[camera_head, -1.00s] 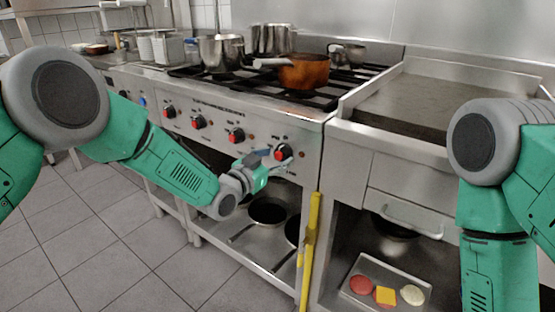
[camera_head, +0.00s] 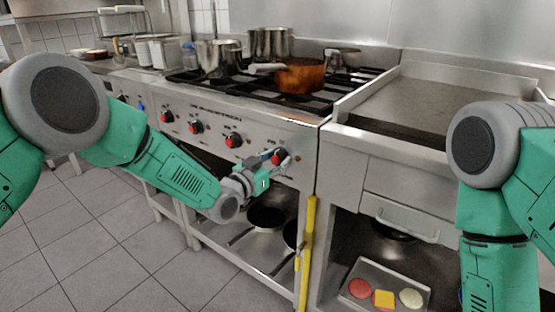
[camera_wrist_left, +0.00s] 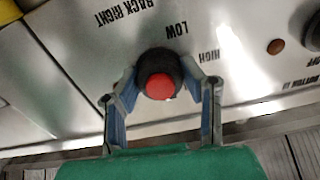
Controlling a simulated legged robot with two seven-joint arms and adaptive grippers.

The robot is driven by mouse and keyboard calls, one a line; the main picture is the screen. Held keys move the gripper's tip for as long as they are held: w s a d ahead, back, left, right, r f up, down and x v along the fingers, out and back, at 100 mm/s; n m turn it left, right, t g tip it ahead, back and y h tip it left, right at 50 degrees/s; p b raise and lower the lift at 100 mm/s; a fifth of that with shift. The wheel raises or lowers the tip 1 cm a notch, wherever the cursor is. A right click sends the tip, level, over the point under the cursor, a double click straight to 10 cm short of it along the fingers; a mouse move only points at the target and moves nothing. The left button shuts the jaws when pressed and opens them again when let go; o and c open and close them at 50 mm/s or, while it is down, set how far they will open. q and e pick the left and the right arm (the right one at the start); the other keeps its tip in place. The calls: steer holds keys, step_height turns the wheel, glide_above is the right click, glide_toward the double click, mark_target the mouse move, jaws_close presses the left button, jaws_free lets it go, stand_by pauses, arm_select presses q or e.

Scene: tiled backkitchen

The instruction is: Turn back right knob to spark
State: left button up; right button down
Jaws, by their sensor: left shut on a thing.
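The back right knob (camera_head: 279,157) is the rightmost red-and-black knob on the stove's front panel. In the left wrist view the knob (camera_wrist_left: 160,86) has a red cap and black rim, near the labels "BACK RIGHT", "LOW" and "HIGH". My left gripper (camera_head: 268,165) is at this knob; in the left wrist view its two fingers (camera_wrist_left: 160,90) lie on both sides of the black rim, shut on it. My right arm shows at the right of the head view, but its gripper is out of view.
Several other knobs (camera_head: 233,140) line the panel to the left. An orange pot (camera_head: 300,76) stands on the burners. A yellow bar (camera_head: 307,250) stands below the stove's right corner. A tray (camera_head: 358,300) with food pieces lies on the lower shelf.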

arm_select(q)
steer(key=n, duration=0.3)
steer(key=shift+s+f, duration=0.1)
steer(key=shift+f, duration=0.2)
steer(key=shift+n+p, duration=0.3)
steer(key=shift+n, duration=1.5)
steer(key=shift+f, duration=0.1)
steer(key=o, duration=1.1)
steer(key=shift+o, duration=0.2)
steer(key=shift+r, duration=0.2)
steer(key=shift+s+a, duration=0.15)
steer(key=shift+a, duration=0.05)
steer(key=v, duration=1.1)
steer(key=shift+s, duration=0.2)
